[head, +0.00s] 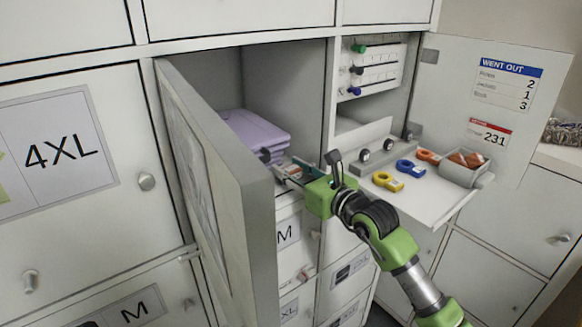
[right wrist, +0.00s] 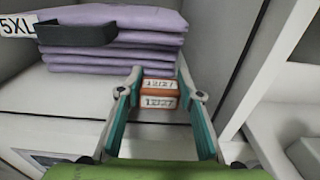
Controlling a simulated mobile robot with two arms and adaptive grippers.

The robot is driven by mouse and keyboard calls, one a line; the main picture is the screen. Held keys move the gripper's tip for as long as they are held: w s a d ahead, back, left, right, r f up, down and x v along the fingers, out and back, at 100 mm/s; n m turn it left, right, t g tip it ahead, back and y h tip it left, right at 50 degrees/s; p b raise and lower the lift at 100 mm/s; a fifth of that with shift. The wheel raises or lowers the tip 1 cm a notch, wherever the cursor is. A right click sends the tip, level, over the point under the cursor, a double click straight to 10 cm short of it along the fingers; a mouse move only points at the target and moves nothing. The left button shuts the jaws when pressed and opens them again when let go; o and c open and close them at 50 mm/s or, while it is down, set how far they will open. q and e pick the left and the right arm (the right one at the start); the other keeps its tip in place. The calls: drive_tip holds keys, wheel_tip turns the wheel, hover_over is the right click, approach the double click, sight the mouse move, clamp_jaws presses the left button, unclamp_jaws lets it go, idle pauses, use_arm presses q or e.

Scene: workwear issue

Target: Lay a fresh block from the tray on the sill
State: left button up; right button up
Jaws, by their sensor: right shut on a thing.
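My right gripper (head: 289,172) reaches into the mouth of the open locker, in front of the lavender stack. In the right wrist view its two fingers (right wrist: 160,95) are closed on the sides of an orange block (right wrist: 160,102) with white faces marked 12/27. The block is at the sill (right wrist: 105,128), the pale front strip of the compartment; I cannot tell whether it touches it. A small grey tray (head: 455,176) with orange-brown blocks (head: 468,159) stands on the fold-down shelf at the right. My left gripper is not in view.
A lavender folded stack (head: 255,133) fills the compartment's back, with a dark clip and 5XL label in front. The open locker door (head: 220,190) stands close left of my gripper. The fold-down shelf (head: 430,205) carries yellow, blue and orange tags.

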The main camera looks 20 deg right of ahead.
drive_tip(key=shift+f, duration=0.15)
drive_tip(key=o, duration=0.9)
drive_tip(key=shift+s, duration=0.1)
drive_tip(key=b+v, duration=0.3)
drive_tip(key=v, duration=0.8)
drive_tip(key=shift+s, duration=0.4)
drive_tip(key=shift+d, duration=0.1)
